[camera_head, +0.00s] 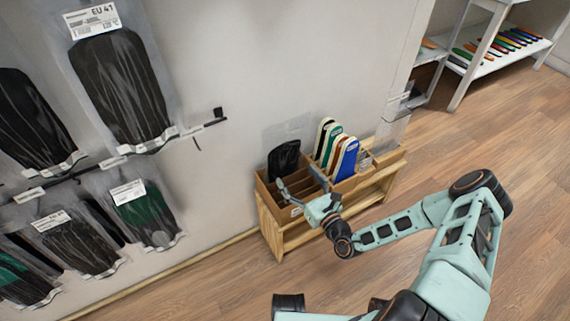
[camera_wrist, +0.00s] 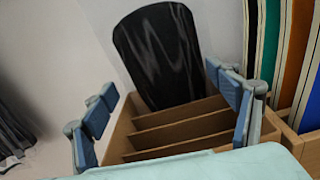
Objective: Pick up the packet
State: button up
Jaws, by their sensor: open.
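A clear packet with a black insole (camera_head: 284,158) stands upright at the back of a wooden rack (camera_head: 268,218), against the wall. In the wrist view the packet (camera_wrist: 158,55) is upper centre, behind several wooden slots. My gripper (camera_head: 302,185) is over the rack, in front of the packet. In the wrist view its two blue-padded fingers (camera_wrist: 163,88) are spread wide with nothing between them touching the pads. The lower end of the packet is hidden in the rack's rear slot.
Coloured insoles (camera_head: 346,158) stand close to the right in the rack, beside my right finger in the wrist view. Labelled packets (camera_head: 118,88) hang on wall rails at left. A white shelf (camera_head: 500,62) stands at upper right. The wooden floor is clear at right.

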aim_at(287, 161)
jog(key=x, duration=0.2)
jog(key=b+x, duration=0.1)
jog(key=x, duration=0.2)
jog(key=shift+w+a+r+b, duration=0.1)
jog(key=shift+w+r+b, duration=0.3)
jog(key=shift+c, duration=0.2)
jog(key=c, duration=1.3)
